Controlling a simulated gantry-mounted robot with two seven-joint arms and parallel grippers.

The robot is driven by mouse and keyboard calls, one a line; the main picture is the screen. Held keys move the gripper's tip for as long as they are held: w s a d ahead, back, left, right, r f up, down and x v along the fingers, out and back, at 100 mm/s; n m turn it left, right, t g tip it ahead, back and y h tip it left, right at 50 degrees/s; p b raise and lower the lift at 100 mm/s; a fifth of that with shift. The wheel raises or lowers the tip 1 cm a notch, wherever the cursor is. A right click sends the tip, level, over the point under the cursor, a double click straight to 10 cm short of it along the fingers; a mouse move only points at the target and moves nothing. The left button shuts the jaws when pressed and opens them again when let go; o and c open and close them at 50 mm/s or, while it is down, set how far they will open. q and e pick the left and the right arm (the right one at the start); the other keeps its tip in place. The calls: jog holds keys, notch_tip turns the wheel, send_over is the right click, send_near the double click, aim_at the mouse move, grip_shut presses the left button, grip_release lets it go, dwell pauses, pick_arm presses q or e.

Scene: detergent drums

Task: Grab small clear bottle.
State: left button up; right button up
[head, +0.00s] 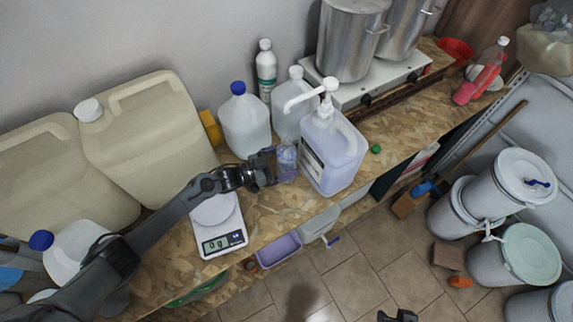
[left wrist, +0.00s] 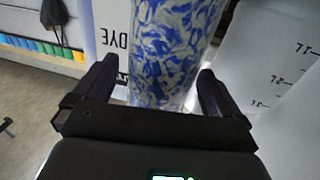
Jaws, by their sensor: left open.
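The small clear bottle (head: 287,163) stands on the wooden bench, just left of the big pump jug (head: 332,150). It looks bluish, and its lower part is clear of my arm. My left gripper (head: 272,166) is level with it, with the jaws open and pointing at it. In the left wrist view the bottle (left wrist: 175,48) shows a blue and white mottled surface and stands between the two open fingers (left wrist: 160,92). I see gaps beside it near both fingertips. A small dark part at the bottom edge of the head view looks like my right gripper (head: 398,316); its jaws are unclear.
A blue-capped white jug (head: 244,122) and another white jug (head: 293,105) stand close behind the bottle. A digital scale (head: 220,225) lies under my left arm. A green cap (head: 376,149) lies right of the pump jug. The bench front edge is near.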

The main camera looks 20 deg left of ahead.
pick_arm(q)
jog(key=shift+b+x, duration=0.35)
jog(key=shift+x, duration=0.85)
jog(key=c, duration=1.4)
jog(key=shift+c, duration=0.2)
jog(key=shift+r, duration=0.1)
